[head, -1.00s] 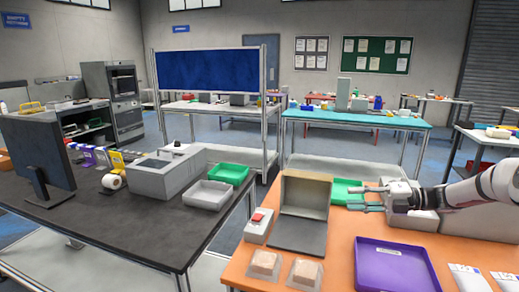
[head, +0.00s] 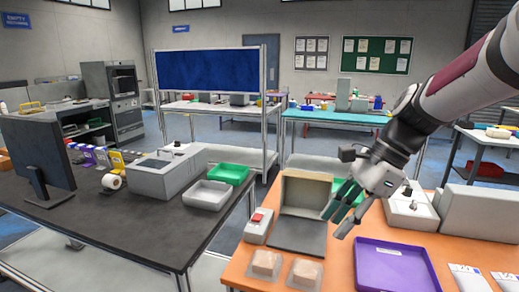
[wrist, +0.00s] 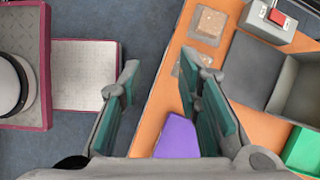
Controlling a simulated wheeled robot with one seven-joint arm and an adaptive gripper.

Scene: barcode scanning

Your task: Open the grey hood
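A grey open-fronted box (head: 306,194), likely the hood, stands on the orange table behind a dark grey plate (head: 298,237); its hollow inside faces front. I cannot tell whether it is hinged to the plate. Both also show at the right of the wrist view, the box (wrist: 302,92) cut by the edge. My gripper (head: 333,226) is to the right of the box, fingers pointing down-left. In the wrist view my gripper (wrist: 160,62) has its fingers wide apart with nothing between them. A grey machine (head: 412,213) with a small black knob stands right of my gripper.
A red-button unit (head: 258,226) is left of the plate. Two wrapped packs (head: 266,263) lie in front. A purple tray (head: 392,268) lies at the front right. A green bin (head: 348,190) is partly hidden behind my gripper. A black table (head: 120,220) stands left.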

